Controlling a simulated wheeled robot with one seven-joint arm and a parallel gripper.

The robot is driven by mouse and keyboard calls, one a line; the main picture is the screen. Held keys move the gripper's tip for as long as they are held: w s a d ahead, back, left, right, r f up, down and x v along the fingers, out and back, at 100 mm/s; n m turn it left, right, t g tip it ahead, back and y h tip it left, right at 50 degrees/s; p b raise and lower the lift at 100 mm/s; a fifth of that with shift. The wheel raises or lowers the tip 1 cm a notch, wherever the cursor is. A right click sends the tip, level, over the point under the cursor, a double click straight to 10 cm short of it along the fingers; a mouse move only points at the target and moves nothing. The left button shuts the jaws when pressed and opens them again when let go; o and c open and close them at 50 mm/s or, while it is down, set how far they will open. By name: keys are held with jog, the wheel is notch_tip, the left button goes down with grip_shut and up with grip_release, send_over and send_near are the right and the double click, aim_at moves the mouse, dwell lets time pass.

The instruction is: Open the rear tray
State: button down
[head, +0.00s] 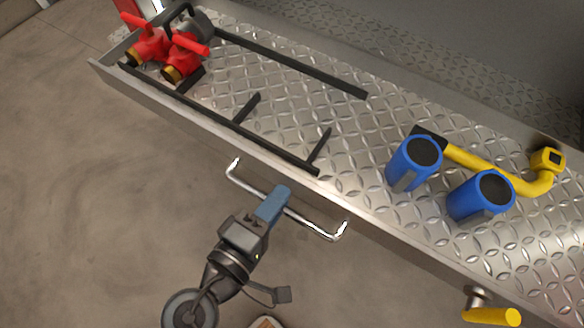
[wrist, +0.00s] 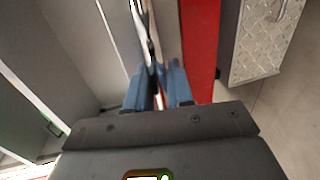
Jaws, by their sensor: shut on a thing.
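The rear tray (head: 340,196) is a long metal tray with a diamond-plate floor, running from upper left to lower right in the head view. A silver bar handle (head: 318,229) sticks out from its front wall. My gripper (head: 272,205) has blue fingers shut on the handle near its middle. In the wrist view the blue fingers (wrist: 158,88) are close together around the shiny bar (wrist: 148,45). The part of the handle between the fingers is hidden.
Red valve fittings (head: 165,48) stand at the tray's far left. Black divider rails (head: 290,65) lie on its floor. Two blue cylinders (head: 415,160) and a yellow bent pipe (head: 500,176) are at the right. A yellow knob (head: 493,316) is at lower right. The floor (head: 70,190) in front is clear.

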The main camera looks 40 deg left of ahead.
jog(key=f+v, duration=0.2)
jog(key=v, duration=0.8)
jog(key=shift+s+p, duration=0.2)
jog(key=shift+p, duration=0.1)
jog(key=c, duration=1.2)
grip_release()
jog(key=shift+o, duration=0.2)
jog(key=v, duration=0.7)
jog(key=shift+s, duration=0.35)
jog(key=shift+d+r, duration=0.1)
jog(key=shift+d, duration=0.05)
